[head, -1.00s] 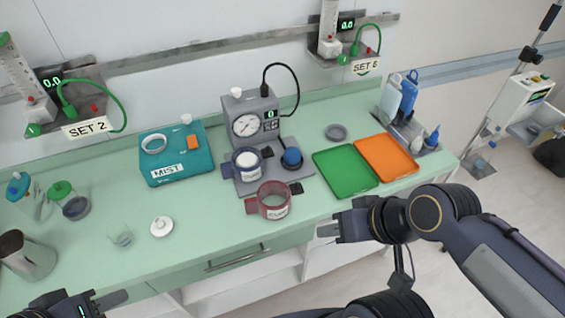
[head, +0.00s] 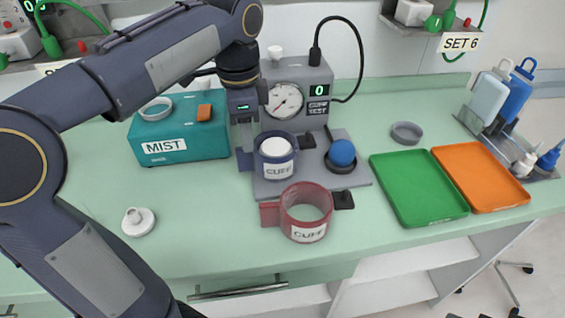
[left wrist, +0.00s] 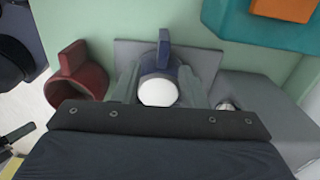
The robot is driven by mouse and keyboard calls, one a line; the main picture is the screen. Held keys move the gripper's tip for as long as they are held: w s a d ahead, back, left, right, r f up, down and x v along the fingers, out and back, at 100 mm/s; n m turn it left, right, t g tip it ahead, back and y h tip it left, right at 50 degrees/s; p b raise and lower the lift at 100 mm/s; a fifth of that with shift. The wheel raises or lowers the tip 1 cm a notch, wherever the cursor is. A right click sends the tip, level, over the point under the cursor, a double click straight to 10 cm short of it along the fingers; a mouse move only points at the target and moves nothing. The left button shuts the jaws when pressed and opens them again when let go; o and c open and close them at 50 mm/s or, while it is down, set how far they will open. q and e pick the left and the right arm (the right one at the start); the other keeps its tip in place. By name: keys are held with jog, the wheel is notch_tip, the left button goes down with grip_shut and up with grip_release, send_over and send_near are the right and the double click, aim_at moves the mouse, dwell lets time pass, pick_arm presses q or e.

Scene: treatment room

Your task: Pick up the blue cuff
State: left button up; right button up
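The blue cuff (head: 277,158) sits around a white-topped post on the grey tester base, its tab toward the left. In the left wrist view the blue cuff (left wrist: 163,62) shows between my two fingers. My left gripper (head: 244,135) points down just behind and left of the cuff. Its fingers are apart, one on each side of the cuff in the wrist view (left wrist: 159,88); I see no clear grip on it. My right gripper is out of view.
A red cuff (head: 306,212) stands close in front of the blue one. The tester (head: 290,75) with its gauge rises behind. A teal MIST box (head: 180,135) is at left; a blue ball (head: 342,153) and green tray (head: 418,190) are at right.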

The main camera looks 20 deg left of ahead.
aim_at(251, 169)
pick_arm(q)
jog(key=shift+w+f, duration=0.25)
jog(key=shift+f, duration=0.2)
notch_tip(251, 169, down, 7)
jog(key=shift+r+b, duration=0.1)
jog(key=shift+b, duration=0.95)
jog(key=shift+s, duration=0.1)
grip_shut()
